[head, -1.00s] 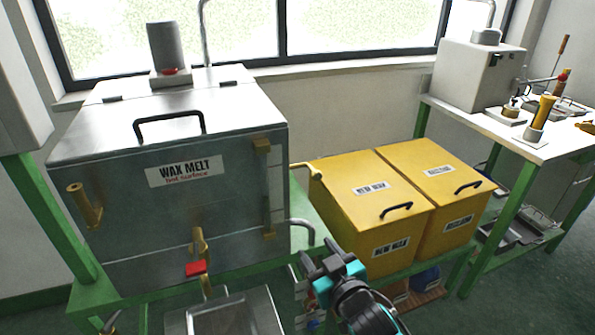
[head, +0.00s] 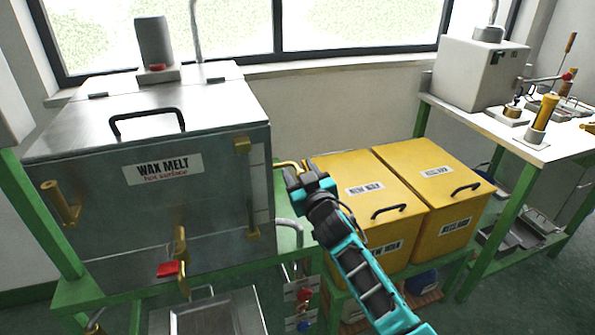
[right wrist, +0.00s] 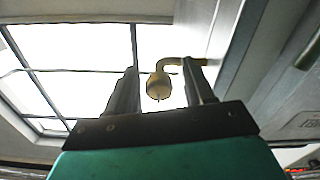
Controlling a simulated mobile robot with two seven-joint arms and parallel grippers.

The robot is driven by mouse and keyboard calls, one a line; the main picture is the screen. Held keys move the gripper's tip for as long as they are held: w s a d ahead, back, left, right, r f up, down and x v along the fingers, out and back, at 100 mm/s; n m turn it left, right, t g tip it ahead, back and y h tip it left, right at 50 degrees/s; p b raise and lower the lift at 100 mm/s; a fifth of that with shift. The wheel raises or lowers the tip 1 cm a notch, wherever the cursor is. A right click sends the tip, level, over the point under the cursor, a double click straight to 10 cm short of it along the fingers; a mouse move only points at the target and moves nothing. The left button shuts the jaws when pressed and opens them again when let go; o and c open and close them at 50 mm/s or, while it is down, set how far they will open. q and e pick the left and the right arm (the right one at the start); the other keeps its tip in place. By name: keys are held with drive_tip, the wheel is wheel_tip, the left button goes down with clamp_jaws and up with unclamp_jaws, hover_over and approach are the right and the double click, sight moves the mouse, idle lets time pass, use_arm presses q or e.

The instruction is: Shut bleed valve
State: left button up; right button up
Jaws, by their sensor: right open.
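My right gripper (head: 301,174) is raised beside the right side of the steel wax melt tank (head: 215,165), jaws open and empty. A bent brass pipe (head: 288,164) sticks out from that side, close to the fingertips. In the right wrist view, the brass pipe's rounded, downturned end (right wrist: 158,86) appears between the two open fingers (right wrist: 161,88); I cannot tell its depth or any contact. No label marks it as the bleed valve. A brass tap (head: 181,246) with a red handle (head: 168,269) is on the tank's front. My left gripper is not seen.
Two yellow wax bins (head: 345,192) stand right of the tank, close behind my right arm. A metal tray (head: 210,312) lies below the front tap. A green-framed bench (head: 525,150) with equipment is at the right. A window is behind.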

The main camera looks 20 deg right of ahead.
drive_tip(key=shift+w, duration=0.9)
drive_tip(key=shift+c, duration=0.5)
clamp_jaws()
